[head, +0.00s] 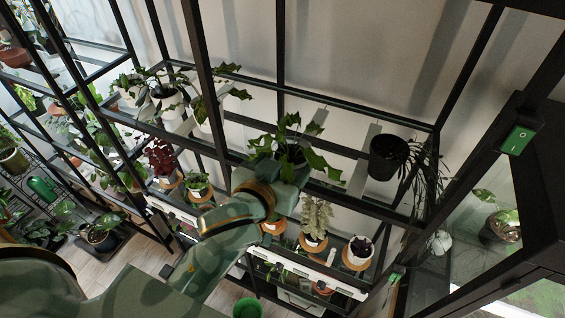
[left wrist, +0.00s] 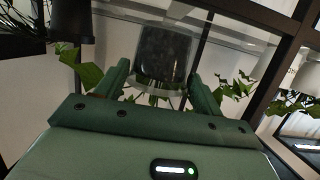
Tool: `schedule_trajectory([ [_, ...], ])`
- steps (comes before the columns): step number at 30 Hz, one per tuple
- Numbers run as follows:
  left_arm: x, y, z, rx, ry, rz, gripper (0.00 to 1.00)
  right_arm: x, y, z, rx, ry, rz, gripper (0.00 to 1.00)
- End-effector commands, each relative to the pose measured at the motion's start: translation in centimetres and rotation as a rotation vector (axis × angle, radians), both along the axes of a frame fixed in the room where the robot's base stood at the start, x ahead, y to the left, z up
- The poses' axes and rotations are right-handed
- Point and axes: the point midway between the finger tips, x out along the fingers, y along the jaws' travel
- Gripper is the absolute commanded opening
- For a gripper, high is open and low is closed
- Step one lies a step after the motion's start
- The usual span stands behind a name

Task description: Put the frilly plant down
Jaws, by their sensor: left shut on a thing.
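The frilly plant (head: 289,139) has green, lobed leaves and shows in the head view at the end of my left arm, around the upper glass shelf's front rail. My left gripper (head: 284,172) is shut on its pot, which is mostly hidden in that view. In the left wrist view the dark pot with a clear rim (left wrist: 163,55) sits between the two green fingers of the gripper (left wrist: 162,88). That view looks upside down, with leaves below the pot. I cannot tell whether the pot touches the shelf. My right gripper is not in view.
The glass shelf (head: 340,160) has bare room between the frilly plant and a black pot with trailing leaves (head: 388,155). White-potted plants (head: 170,108) stand on its left. A black post (head: 205,80) rises close to my arm. Small plants on round wooden stands (head: 358,250) line the shelf below.

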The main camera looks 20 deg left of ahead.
Motion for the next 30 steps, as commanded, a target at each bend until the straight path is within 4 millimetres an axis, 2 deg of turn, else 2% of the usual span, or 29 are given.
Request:
schedule_trajectory([
  [24, 11.8, -0.3, 0.2, 0.001, -0.002, 0.002, 0.38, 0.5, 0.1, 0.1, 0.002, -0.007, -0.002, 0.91],
  [30, 12.0, -0.4, -2.0, -0.002, 0.0, 0.001, 0.38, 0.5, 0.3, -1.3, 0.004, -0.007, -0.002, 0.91],
])
